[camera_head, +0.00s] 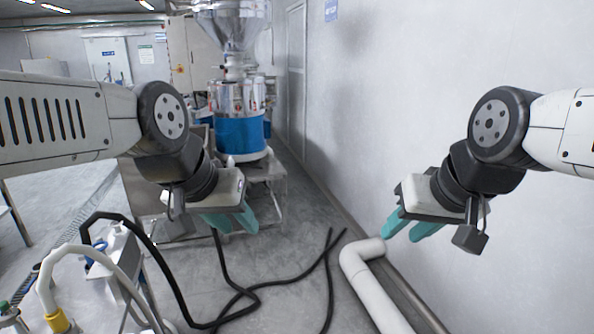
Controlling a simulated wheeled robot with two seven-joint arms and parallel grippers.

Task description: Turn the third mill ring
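The grinder mill (238,97) stands ahead, upper left of centre, with a shiny steel hopper (232,25) on top and a blue band (241,134) around its lower body. Bright metal ring sections show above the blue band; which is the third mill ring I cannot tell. My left gripper (232,222) hangs in front of and below the mill, apart from it, its teal fingers spread with nothing between them. My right gripper (411,231) is far to the right, near the wall, its teal fingers apart and empty. My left forearm hides part of the machine's left side.
A white wall (400,90) runs along the right, with a white pipe (372,290) at its foot. Black hoses (262,287) lie on the grey floor. A metal cart with hoses (110,265) stands at lower left. A control cabinet (189,55) is behind the mill.

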